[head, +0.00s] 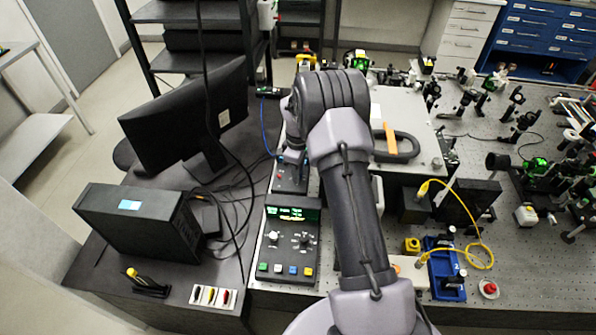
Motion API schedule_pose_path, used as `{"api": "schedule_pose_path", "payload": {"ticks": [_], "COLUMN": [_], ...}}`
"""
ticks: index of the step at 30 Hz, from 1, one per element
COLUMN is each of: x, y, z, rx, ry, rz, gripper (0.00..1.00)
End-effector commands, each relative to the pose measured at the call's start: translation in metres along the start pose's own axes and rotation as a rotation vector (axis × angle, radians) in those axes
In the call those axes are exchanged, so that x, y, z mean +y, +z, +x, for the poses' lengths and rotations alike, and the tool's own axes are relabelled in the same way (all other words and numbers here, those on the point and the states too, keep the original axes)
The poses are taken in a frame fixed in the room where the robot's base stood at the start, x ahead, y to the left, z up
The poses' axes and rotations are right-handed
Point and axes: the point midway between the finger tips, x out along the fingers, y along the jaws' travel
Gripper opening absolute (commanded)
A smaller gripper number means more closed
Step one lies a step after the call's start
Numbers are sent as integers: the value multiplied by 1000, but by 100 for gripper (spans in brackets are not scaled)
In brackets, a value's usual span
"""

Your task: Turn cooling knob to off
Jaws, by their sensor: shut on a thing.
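My gripper (291,158) points down at the small dark control box (290,182) behind the front panel. Its fingers are shut on a knob on that box, which fits the cooling knob. The fingers and wrist hide the knob, so I cannot read its setting. A small red spot shows on the near part of the box.
A larger control panel (290,240) with a green display, knobs and coloured buttons stands just in front. A monitor (187,115) and a black case (135,220) stand to the left, with loose cables between. Optics crowd the bench (540,285) to the right.

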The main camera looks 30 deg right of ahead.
Motion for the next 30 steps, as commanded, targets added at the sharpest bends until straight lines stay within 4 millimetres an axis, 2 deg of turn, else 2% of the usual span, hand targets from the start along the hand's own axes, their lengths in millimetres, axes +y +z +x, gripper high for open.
{"api": "schedule_pose_path", "payload": {"ticks": [11,12,15,25,28,30], "x": [0,0,0,0,1,1], "y": [0,0,0,0,0,-1], "z": [0,0,0,-5,-24,-47], "rx": [0,0,0,1,2,3], "ry": [-1,-1,0,1,3,4], "rz": [-3,-3,-3,-3,-3,-2], "gripper": [0,25,41,41,41,41]}}
